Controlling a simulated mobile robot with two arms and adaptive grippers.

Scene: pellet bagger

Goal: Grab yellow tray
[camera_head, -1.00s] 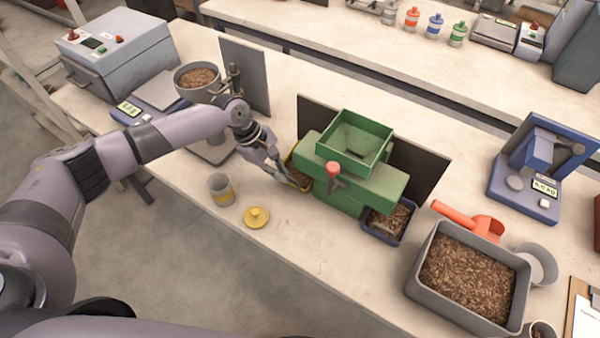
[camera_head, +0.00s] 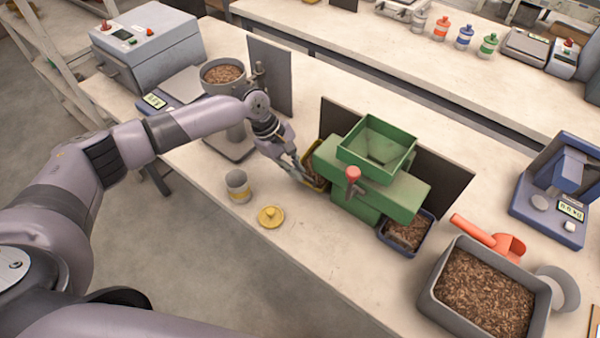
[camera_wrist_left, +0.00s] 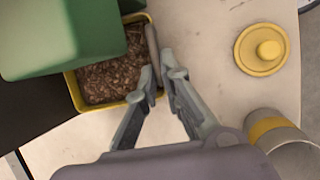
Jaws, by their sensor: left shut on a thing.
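The yellow tray (camera_head: 315,182) holds brown pellets and sits on the bench at the left side of the green machine, partly under it. In the left wrist view the tray (camera_wrist_left: 84,104) shows its yellow rim and pellets, with the green body covering its upper part. My left gripper (camera_head: 301,178) is at the tray's near left side. My right gripper is not in view.
The green machine (camera_head: 385,186) stands right beside the tray. A grey cup with a yellow band (camera_head: 238,187) and a yellow lid (camera_head: 271,216) stand in front. A blue tray (camera_head: 408,233) and a grey pellet bin (camera_head: 482,290) are to the right.

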